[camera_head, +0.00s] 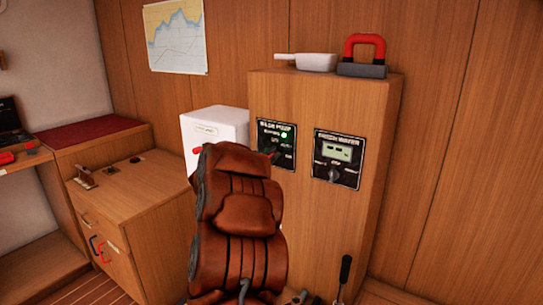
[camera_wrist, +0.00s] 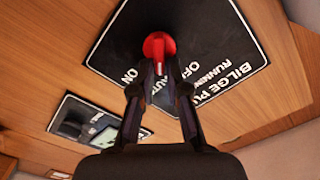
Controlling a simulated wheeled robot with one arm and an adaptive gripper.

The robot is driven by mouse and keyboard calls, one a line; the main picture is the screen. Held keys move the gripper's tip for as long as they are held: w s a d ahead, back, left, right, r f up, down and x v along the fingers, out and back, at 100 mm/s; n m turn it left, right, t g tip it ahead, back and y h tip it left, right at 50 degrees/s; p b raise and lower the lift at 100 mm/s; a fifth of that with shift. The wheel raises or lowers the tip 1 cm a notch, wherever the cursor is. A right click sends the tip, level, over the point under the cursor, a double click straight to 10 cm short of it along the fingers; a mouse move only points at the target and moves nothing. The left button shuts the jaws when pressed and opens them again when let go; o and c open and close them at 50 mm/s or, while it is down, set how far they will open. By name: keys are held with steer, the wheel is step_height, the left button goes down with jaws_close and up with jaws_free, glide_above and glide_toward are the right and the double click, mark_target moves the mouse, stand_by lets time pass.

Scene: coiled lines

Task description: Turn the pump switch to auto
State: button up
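The black bilge pump panel (camera_head: 277,141) is on the wooden cabinet front, with a green light lit. It fills the upper part of the wrist view (camera_wrist: 200,30). Its red switch knob (camera_wrist: 158,43) has a rounded end, and a narrow red part extends down between my fingers. ON, OFF and AUTO labels surround it. AUTO is partly behind a finger, and I cannot tell exactly which label the knob points at. My gripper (camera_wrist: 161,70) has its fingertips closed in on both sides of the red knob. In the head view the gripper is mostly hidden.
A brown padded leather seat-like shape (camera_head: 240,215) blocks much of the head view. The fresh water panel (camera_head: 338,158) is right of the bilge panel. A white pan (camera_head: 315,62) and a red-handled object (camera_head: 364,55) sit on the cabinet. A white box (camera_head: 213,132) stands left.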

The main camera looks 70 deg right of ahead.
steer(key=o, duration=0.3)
steer(key=shift+a, duration=0.15)
